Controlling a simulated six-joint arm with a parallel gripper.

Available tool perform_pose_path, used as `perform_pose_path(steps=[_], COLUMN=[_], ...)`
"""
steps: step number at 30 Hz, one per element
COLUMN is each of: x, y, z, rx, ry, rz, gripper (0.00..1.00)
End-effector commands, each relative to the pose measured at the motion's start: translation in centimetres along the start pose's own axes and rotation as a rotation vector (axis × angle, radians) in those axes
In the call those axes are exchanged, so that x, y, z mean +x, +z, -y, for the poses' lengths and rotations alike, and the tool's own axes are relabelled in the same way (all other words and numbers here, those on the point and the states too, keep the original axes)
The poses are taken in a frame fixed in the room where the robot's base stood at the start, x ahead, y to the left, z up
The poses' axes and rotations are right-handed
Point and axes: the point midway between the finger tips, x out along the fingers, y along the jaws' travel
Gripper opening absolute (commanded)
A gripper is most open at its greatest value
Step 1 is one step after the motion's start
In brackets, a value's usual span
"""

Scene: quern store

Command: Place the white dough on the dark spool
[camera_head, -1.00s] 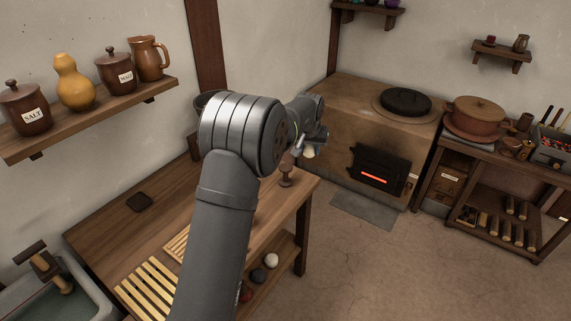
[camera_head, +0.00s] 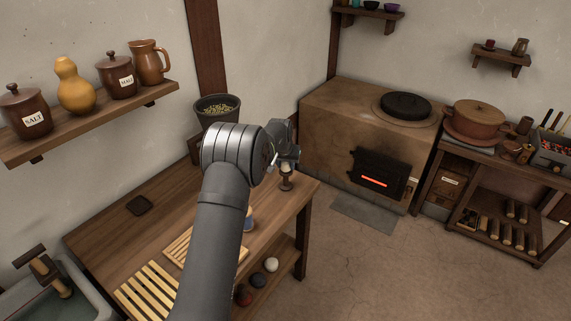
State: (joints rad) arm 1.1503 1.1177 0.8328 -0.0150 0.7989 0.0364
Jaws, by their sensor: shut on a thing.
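The dark spool (camera_head: 286,183) stands upright near the right end of the wooden table. My gripper (camera_head: 284,161) points down directly above it, shut on a small pale piece that looks like the white dough (camera_head: 286,168). The dough is at the top of the spool. I cannot tell whether it touches the spool or hangs just above it. My gripper hides most of the dough.
The table (camera_head: 165,195) carries a dark pot of grain (camera_head: 217,108), slatted wooden racks (camera_head: 150,290) and a small dark square (camera_head: 140,205). Several balls, one of them white (camera_head: 271,264), lie on the shelf below. A stove (camera_head: 335,120) stands beyond.

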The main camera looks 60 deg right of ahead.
Motion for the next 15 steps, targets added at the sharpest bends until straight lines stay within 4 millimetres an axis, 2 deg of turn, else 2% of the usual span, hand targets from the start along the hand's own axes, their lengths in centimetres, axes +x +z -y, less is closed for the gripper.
perform_pose_path(steps=[8, 9, 12, 15], x=[0.18, 0.26, 0.22, 0.21], y=[0.06, 0.10, 0.08, 0.07], z=[-0.02, -0.02, -0.02, -0.02], rx=[0.000, 0.000, 0.000, 0.000], ry=[0.000, 0.000, 0.000, 0.000], rz=[0.000, 0.000, -0.001, -0.001], gripper=[0.12, 0.37, 0.57, 0.57])
